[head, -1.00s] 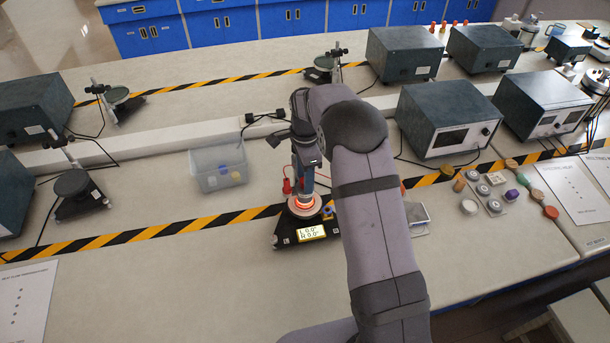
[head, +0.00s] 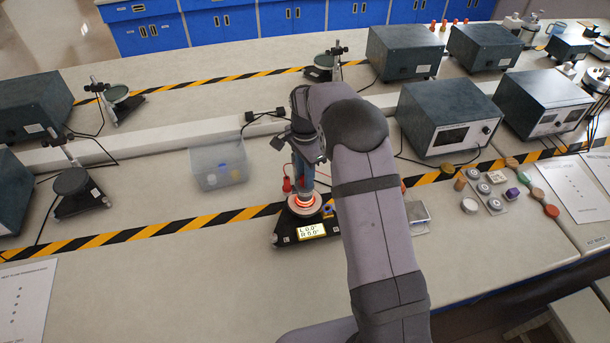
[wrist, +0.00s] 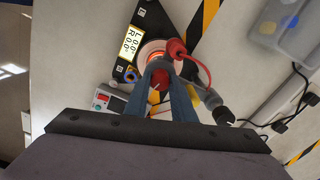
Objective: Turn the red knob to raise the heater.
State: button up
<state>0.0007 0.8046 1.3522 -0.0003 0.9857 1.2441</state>
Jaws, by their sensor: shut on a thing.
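The heater (head: 304,205) is a round plate with a glowing orange ring on a black base. Its lit display (head: 311,231) reads L 0.0°, R 0.0°. My gripper (head: 303,190) points down at it. In the wrist view, my gripper's blue fingers (wrist: 160,85) are closed around a small red piece, which looks like the red knob (wrist: 159,81); the fingers hide most of it. The glowing heater ring (wrist: 155,52) shows just beyond the fingertips. The knob cannot be made out in the head view.
A red plug with a red cable (wrist: 177,48) stands close beside the fingers. A clear bin (head: 219,168) is to the left. My arm hides part of the bench to the right, where a small grey box (head: 418,217) shows.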

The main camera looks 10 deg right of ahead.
jog(key=n, duration=0.5)
jog(key=shift+n+b, duration=0.3)
jog(key=n, duration=1)
jog(key=shift+n+b, duration=0.3)
jog(key=shift+n, duration=2.3)
jog(key=shift+w, duration=0.1)
jog(key=o, duration=1.1)
jog(key=shift+c, duration=0.2)
